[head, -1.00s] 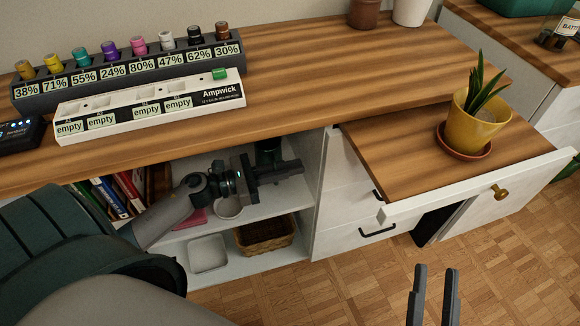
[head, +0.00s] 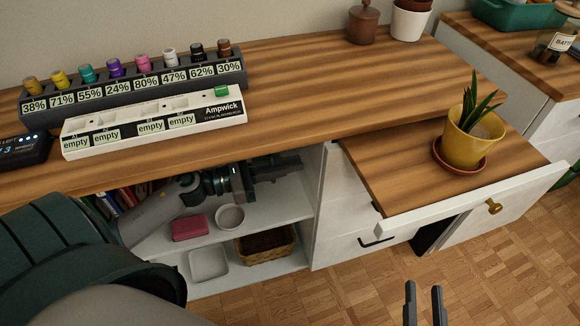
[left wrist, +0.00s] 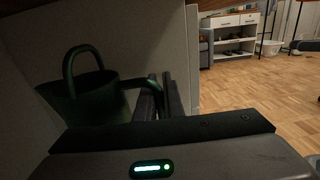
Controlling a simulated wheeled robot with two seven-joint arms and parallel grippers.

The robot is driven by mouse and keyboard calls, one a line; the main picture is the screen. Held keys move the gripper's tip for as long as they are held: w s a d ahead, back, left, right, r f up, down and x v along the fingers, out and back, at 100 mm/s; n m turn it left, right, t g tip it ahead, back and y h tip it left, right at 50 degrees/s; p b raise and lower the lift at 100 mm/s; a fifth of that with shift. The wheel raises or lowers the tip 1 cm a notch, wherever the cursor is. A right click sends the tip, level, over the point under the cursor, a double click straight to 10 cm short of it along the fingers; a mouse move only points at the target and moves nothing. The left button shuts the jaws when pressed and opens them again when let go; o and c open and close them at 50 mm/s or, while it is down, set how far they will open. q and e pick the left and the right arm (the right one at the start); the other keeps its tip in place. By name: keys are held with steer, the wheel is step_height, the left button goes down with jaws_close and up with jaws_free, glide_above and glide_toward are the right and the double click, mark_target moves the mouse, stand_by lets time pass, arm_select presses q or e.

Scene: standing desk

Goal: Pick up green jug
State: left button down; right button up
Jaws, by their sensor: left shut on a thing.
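The green jug (left wrist: 100,98) shows in the left wrist view as a dark green can with a looped handle on top, inside the shelf compartment. A thin part of it reaches right to the fingers of my left gripper (left wrist: 163,98), which is shut on it. In the head view my left gripper (head: 272,168) is in the open shelf under the desk top and the jug cannot be made out there. My right gripper (head: 425,298) is open and empty, low over the floor at the bottom edge.
The desk top edge hangs close above my left gripper. On the shelves are a white bowl (head: 230,217), a pink box (head: 190,228), a white dish (head: 208,263) and a basket (head: 264,246).

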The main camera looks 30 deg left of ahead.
arm_select(q)
steer(key=s, duration=1.9)
steer(key=shift+a, duration=0.2)
steer(key=shift+w+d, duration=0.1)
stand_by(0.7)
